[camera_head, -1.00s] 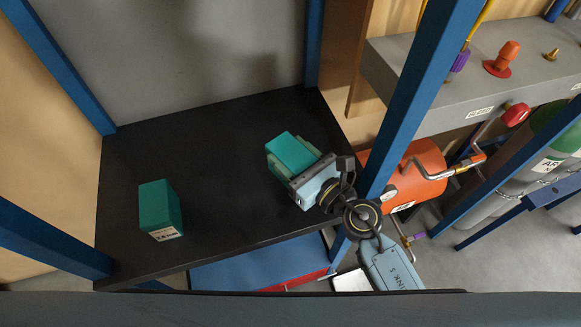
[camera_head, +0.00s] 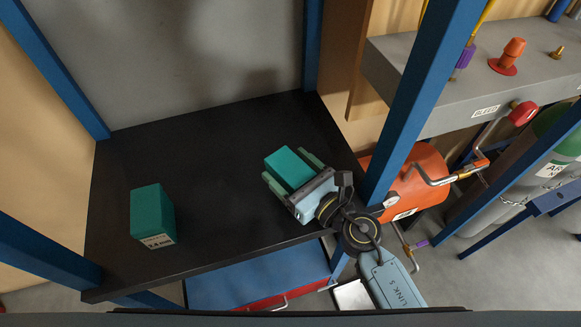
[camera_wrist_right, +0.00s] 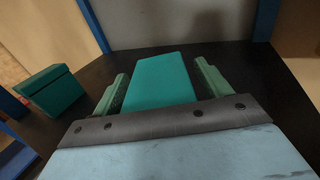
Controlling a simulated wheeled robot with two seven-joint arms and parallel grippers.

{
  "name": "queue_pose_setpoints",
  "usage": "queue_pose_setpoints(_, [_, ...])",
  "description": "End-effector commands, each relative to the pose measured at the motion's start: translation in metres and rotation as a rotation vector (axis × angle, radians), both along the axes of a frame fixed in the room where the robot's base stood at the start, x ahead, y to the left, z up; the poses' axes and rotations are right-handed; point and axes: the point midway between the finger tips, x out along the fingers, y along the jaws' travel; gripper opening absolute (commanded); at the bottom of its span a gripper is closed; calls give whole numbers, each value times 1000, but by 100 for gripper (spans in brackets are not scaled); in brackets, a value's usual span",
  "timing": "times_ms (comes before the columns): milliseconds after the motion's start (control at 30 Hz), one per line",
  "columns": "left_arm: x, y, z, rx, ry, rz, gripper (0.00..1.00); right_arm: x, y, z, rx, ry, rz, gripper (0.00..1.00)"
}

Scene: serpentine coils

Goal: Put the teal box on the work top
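Two teal boxes are on the black work top (camera_head: 215,150) in the head view. One teal box (camera_head: 290,169) is near its right side, between the fingers of my right gripper (camera_head: 292,171). The fingers are spread, with a gap on each side of the box, and the box appears to rest on the top. The wrist view also shows this box (camera_wrist_right: 160,80) between the open fingers (camera_wrist_right: 160,85). The other teal box (camera_head: 152,213), with a white label, stands upright at the left. It also shows in the wrist view (camera_wrist_right: 50,92). My left gripper is not in view.
Blue posts (camera_head: 415,110) frame the work top. An orange cylinder (camera_head: 420,178), a grey ledge (camera_head: 500,75) with valves and a gas bottle (camera_head: 500,205) stand at the right. A blue-topped red case (camera_head: 255,275) lies lower down. The middle of the top is clear.

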Motion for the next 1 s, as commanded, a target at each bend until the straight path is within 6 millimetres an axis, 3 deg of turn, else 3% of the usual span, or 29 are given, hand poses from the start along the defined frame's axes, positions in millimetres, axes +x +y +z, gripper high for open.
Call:
queue_pose_setpoints(333, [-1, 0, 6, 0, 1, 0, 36, 0, 0, 6, 0, 0, 0, 76])
queue_pose_setpoints(800, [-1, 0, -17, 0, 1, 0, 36, -73, -62, 0, -3, 2, 1, 76])
queue_pose_setpoints(1000, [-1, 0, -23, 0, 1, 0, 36, -89, -76, 2, -1, 0, 0, 76])
